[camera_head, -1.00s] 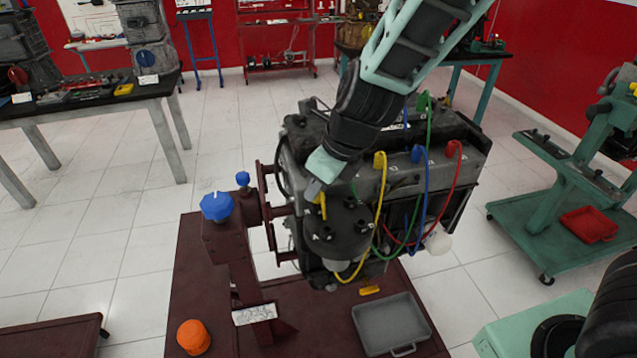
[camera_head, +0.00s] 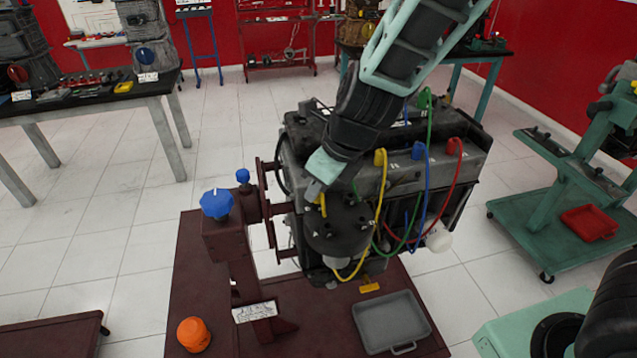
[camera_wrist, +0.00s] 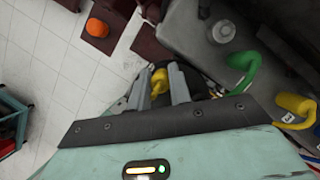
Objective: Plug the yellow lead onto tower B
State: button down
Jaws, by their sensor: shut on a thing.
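My gripper (camera_head: 316,194) is shut on the yellow plug (camera_head: 323,206) at the free end of the yellow lead (camera_head: 381,208). The wrist view shows this plug (camera_wrist: 159,82) between the two grey fingers (camera_wrist: 158,88). The lead's other end, a yellow boot (camera_head: 380,158), sits on the engine's top edge, and the cable hangs in a loop below. The plug is over the left part of the dark round cap (camera_head: 345,232) with its short towers. I cannot read the tower letters or tell whether the plug touches a tower.
Green (camera_wrist: 243,64), blue (camera_head: 419,151) and red (camera_head: 454,147) leads hang from the engine (camera_head: 470,158) beside the yellow one. A blue knob (camera_head: 216,204) stands left of the cap. A grey tray (camera_head: 388,319) and an orange cap (camera_head: 194,334) are on the stand base below.

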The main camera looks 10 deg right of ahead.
jog(key=c, duration=1.2)
grip_release()
jog(key=shift+r, duration=0.1)
jog(key=p+v, duration=0.5)
jog(key=v, duration=1.2)
jog(key=shift+p, duration=0.3)
jog(key=s+a+f+n+g+h+b, duration=0.1)
jog(key=s+f+n+b, duration=0.3)
jog(key=n, duration=1.3)
jog(key=s+a+f+n+g+h+b, duration=0.1)
jog(key=s+f+n+b, duration=0.4)
jog(key=s+f+n, duration=0.5)
jog(key=s+n+g, duration=0.1)
jog(key=s+n, duration=0.2)
jog(key=n, duration=0.4)
jog(key=shift+s+a+n+h, duration=0.15)
jog(key=shift+s+n+h, duration=0.15)
jog(key=shift+n, duration=0.1)
